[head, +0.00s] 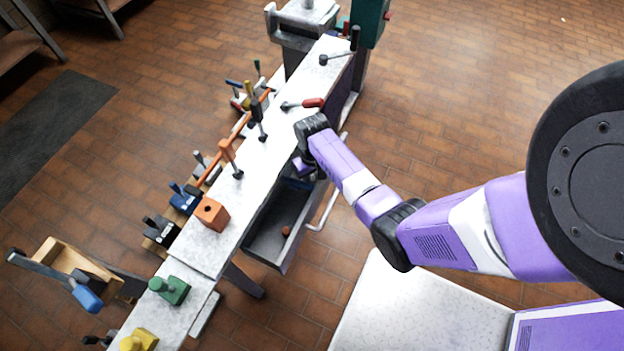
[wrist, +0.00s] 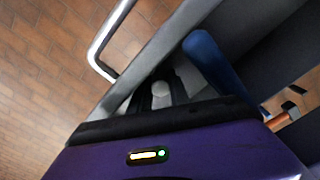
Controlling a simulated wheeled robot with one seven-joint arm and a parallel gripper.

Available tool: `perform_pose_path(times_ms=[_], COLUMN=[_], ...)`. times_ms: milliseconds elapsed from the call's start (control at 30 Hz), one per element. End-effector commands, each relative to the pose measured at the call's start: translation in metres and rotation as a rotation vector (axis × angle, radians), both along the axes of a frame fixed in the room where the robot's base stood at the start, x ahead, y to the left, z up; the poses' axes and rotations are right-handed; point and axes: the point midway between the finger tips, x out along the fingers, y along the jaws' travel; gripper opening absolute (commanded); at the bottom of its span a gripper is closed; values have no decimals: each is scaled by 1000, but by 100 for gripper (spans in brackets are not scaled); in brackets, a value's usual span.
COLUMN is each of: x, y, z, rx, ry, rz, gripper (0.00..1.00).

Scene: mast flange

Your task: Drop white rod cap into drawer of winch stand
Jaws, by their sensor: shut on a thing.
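The white rod cap (wrist: 162,89) shows in the wrist view as a small pale round piece between the dark fingers of my gripper (wrist: 161,94). My gripper is shut on it. In the head view my gripper (head: 303,167) points down at the far end of the open drawer, and the cap cannot be made out there. The grey drawer (head: 268,246) is pulled out from under the long pale bench of the winch stand (head: 262,150). In the wrist view its grey wall (wrist: 150,62) runs close beside the fingers. How deep the fingers are cannot be told.
A small reddish-brown piece (head: 287,231) lies in the drawer. A blue bar-like thing (wrist: 215,65) is close to my fingers. The drawer's handle (head: 328,210) sticks out. An orange block (head: 211,214), a red-handled lever (head: 305,104) and a green block (head: 170,290) stand on the bench.

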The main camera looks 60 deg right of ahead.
Motion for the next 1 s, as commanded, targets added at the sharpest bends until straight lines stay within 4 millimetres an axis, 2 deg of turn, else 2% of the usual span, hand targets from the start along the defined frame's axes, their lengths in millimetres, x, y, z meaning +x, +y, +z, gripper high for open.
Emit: perform_pose_path(times_ms=[833,867,900,1000], x=[-1,-2,-2,-3], y=[1,1,1,2], z=[-16,-17,-17,-18], rx=[2,2,1,2], ry=[3,3,4,6], rz=[-1,-1,-1,-1], gripper=[0,28,32,32])
